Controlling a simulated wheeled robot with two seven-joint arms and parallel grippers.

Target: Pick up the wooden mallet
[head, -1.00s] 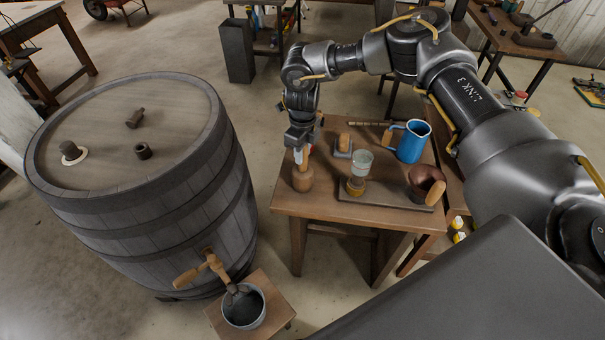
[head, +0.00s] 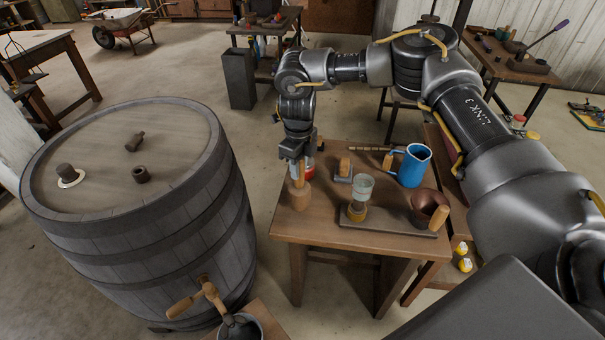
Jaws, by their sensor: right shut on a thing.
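The wooden mallet (head: 300,196) is at the left side of the small wooden table (head: 330,232), its round head down and its handle up. My right gripper (head: 298,168) points down from above and is shut on the mallet's handle, hiding its upper part. I cannot tell whether the head touches the tabletop or is just above it. My left gripper is not in view.
A clear glass (head: 363,186), a blue jug (head: 412,166) and a copper-coloured pot (head: 430,206) stand right of the mallet. A red object (head: 309,172) shows right beside the gripper. A big barrel (head: 130,215) stands left of the table, across a floor gap.

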